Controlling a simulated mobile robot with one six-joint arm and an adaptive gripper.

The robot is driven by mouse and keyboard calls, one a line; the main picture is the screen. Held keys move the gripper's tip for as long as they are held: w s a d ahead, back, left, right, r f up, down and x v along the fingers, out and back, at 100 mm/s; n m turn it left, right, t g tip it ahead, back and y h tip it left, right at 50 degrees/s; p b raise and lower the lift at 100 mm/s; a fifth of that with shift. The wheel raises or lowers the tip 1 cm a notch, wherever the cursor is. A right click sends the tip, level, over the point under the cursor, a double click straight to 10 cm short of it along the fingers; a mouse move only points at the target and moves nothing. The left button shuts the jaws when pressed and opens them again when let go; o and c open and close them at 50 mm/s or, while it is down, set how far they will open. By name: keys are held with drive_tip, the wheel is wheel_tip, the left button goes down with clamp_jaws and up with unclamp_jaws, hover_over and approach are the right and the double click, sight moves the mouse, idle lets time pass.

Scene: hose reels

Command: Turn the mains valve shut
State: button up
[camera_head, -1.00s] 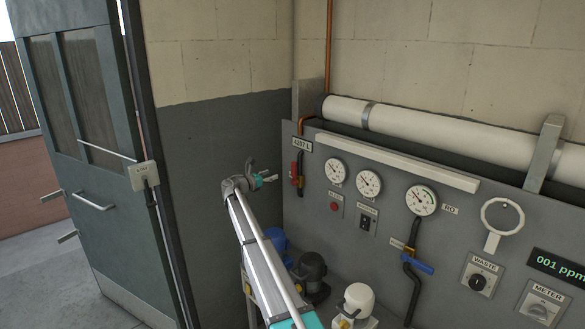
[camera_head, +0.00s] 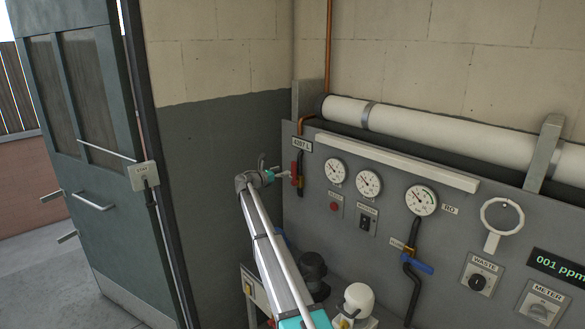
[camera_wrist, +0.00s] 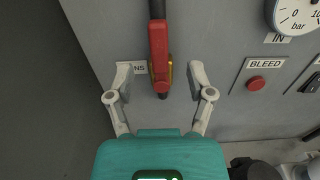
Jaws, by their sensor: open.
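The mains valve has a red lever handle (camera_head: 294,172) on a dark vertical pipe at the left end of the grey panel. In the wrist view the red handle (camera_wrist: 158,45) points straight along the pipe, with a yellow-brass body partly hidden behind it. My gripper (camera_head: 284,174) is close beside the valve in the head view. In the wrist view my open gripper (camera_wrist: 161,71) has one finger on each side of the valve, with clear gaps. I cannot tell how deep the fingers reach. A label ending in "NS" (camera_wrist: 137,68) is partly covered by the left finger.
The BLEED button (camera_wrist: 257,83) and a gauge (camera_head: 335,172) are right of the valve. A blue-handled valve (camera_head: 416,263) is farther right. Dark and white canisters (camera_head: 358,299) stand below the panel. A green door (camera_head: 100,170) is at the left.

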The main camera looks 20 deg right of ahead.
sight(292, 166)
drive_tip(key=shift+x, duration=3.95)
